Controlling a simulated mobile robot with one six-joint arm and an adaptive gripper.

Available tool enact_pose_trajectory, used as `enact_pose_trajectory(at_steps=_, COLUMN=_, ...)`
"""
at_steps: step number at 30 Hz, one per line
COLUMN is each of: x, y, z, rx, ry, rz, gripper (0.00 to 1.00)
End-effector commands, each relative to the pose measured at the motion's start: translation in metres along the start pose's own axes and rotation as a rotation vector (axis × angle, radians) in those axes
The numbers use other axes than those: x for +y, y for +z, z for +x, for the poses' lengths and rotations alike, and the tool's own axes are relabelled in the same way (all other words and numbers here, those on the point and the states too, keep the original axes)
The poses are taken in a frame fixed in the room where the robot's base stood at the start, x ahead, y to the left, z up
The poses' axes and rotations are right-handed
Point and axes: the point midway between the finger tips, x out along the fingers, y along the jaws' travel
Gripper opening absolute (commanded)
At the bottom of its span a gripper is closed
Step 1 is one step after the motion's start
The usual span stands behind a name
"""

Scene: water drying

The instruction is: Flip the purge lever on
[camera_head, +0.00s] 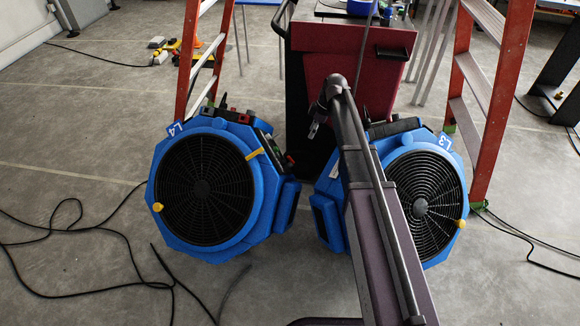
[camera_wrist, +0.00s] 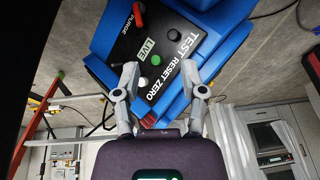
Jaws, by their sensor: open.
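In the wrist view, a dark control panel (camera_wrist: 172,38) is set on a blue machine. Its red purge lever (camera_wrist: 139,8) is at the top edge of the view, near the PURGE label, and is partly cut off. A green button, a white button and a dark button sit lower on the panel, beside the LIVE and TEST RESET ZERO labels. My gripper (camera_wrist: 160,68) is open and empty, its fingers spread in front of the lower buttons, with the lever beyond the fingertips. In the head view my gripper (camera_head: 318,128) hangs between two blue fans.
The blue fan L4 (camera_head: 265,190) stands left and the blue fan L3 (camera_head: 455,160) right, partly behind my arm. A red cart (camera_head: 320,75) stands behind them. Orange ladders (camera_head: 190,60) (camera_head: 515,65) rise on both sides. Black cables (camera_head: 75,230) cross the floor at left.

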Motion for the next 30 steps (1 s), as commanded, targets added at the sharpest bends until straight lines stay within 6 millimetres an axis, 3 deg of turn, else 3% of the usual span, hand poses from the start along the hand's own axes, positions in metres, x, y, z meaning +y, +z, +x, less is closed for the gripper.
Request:
enact_pose_trajectory(at_steps=1, x=0.012, y=0.000, z=0.019, rx=0.008, ry=-0.003, rz=-0.038, gripper=0.54)
enact_pose_trajectory(at_steps=9, x=0.041, y=-0.012, z=0.054, rx=0.048, ry=-0.012, rz=-0.217, gripper=0.54)
enact_pose_trajectory(at_steps=30, x=0.047, y=-0.017, z=0.062, rx=0.061, ry=-0.013, rz=-0.271, gripper=0.54)
